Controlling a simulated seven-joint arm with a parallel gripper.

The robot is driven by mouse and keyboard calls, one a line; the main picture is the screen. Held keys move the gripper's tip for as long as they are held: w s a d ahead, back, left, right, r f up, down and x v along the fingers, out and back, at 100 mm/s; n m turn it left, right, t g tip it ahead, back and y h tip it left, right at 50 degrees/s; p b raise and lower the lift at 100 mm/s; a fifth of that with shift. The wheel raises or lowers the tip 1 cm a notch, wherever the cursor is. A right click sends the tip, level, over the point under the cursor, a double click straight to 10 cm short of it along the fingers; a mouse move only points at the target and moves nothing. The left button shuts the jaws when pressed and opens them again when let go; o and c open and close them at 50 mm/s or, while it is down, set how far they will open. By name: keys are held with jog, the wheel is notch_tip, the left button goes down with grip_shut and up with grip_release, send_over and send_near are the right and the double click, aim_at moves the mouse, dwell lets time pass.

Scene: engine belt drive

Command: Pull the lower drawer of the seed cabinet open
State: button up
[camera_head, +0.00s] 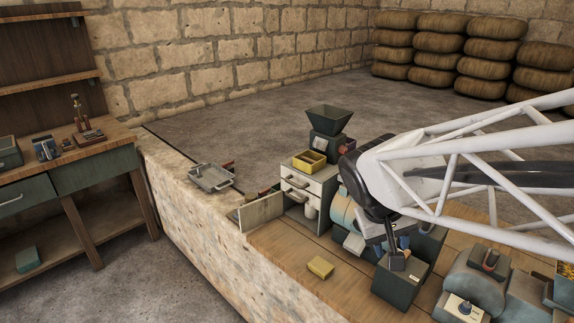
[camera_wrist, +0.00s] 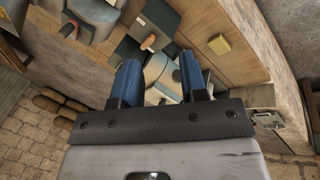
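The seed cabinet appears to be the small pale cabinet (camera_head: 322,186) on the bench in the head view. It has two drawer fronts with bar handles, one above the other. The lower drawer (camera_head: 296,196) looks flush with the cabinet, as does the upper drawer (camera_head: 296,182). My gripper (camera_head: 399,244) is to the right of the cabinet and nearer the camera, above a dark box, well apart from the drawers. In the wrist view my gripper (camera_wrist: 159,72) has its two blue fingers spread with nothing held between them. The cabinet is not clearly identifiable there.
A yellow tray (camera_head: 309,162) sits on the cabinet, with a dark hopper (camera_head: 330,119) behind. A flat panel (camera_head: 262,211) stands at the cabinet's lower left. A yellow block (camera_head: 320,267) lies on the otherwise clear bench in front. A dark box (camera_head: 398,286) stands below my gripper.

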jog(key=w+a+f+n+h, duration=0.1)
jog(key=w+f+h, duration=0.25)
jog(key=w, duration=0.85)
jog(key=n+t+h, duration=0.4)
jog(key=n+t, duration=0.3)
jog(key=t, duration=0.3)
send_near(290, 197)
jog(key=r+x, duration=0.1)
jog(key=x, duration=0.2)
jog(key=shift+f, duration=0.55)
jog(key=shift+x, duration=3.9)
jog(key=shift+c, duration=0.3)
jog(key=shift+s, duration=0.1)
grip_shut()
